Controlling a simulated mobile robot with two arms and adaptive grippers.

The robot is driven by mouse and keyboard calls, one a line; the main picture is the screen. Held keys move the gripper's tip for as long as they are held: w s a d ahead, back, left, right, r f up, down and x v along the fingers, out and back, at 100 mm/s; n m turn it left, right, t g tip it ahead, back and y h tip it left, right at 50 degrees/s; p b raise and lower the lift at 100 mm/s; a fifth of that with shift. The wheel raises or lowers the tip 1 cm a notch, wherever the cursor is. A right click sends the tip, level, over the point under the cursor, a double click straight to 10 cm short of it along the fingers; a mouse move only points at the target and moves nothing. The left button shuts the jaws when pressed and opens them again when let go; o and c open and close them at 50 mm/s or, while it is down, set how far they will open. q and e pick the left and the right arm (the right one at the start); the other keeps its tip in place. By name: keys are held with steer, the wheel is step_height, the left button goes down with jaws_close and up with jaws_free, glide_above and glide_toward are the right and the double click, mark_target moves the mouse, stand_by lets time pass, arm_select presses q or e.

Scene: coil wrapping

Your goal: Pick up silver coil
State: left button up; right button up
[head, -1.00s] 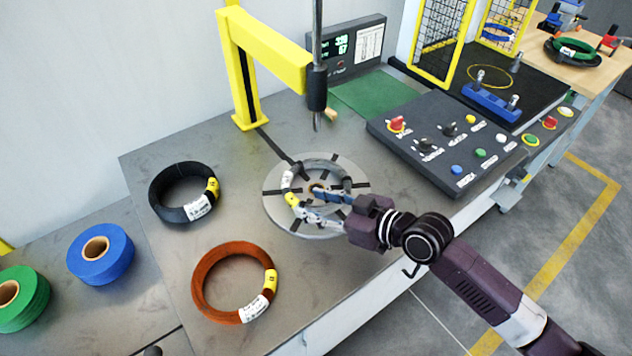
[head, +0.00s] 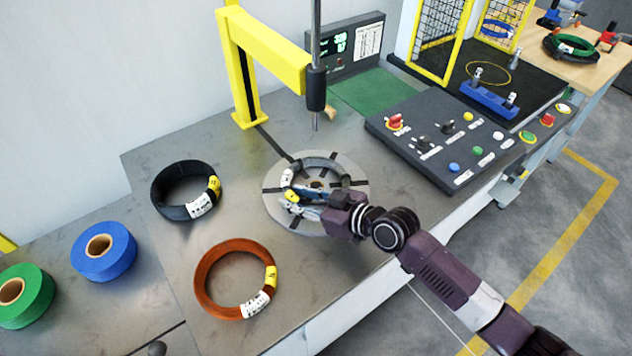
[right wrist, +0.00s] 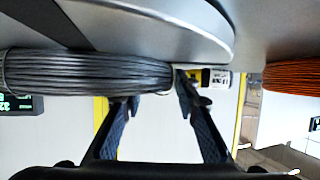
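The silver coil (head: 320,164), a grey ring with white and yellow labels on its left side, lies on the round grey turntable (head: 345,210). My right gripper (head: 291,200) reaches over the turntable from the right, its tips by the coil's labelled left side. In the right wrist view the silver coil (right wrist: 85,73) shows as a bundle of grey strands. There the two dark fingers of my right gripper (right wrist: 155,99) stand apart, with the coil just beyond their tips. Whether they touch it is unclear. My left gripper is not in view.
A black coil (head: 170,190) and an orange coil (head: 205,280) lie left of the turntable. A yellow post (head: 235,60) carries a dark vertical rod (head: 316,88) above it. A control panel (head: 410,128) stands to the right. Blue (head: 120,255) and green (head: 35,300) rolls lie far left.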

jaws_close()
steer(key=shift+r, duration=0.2)
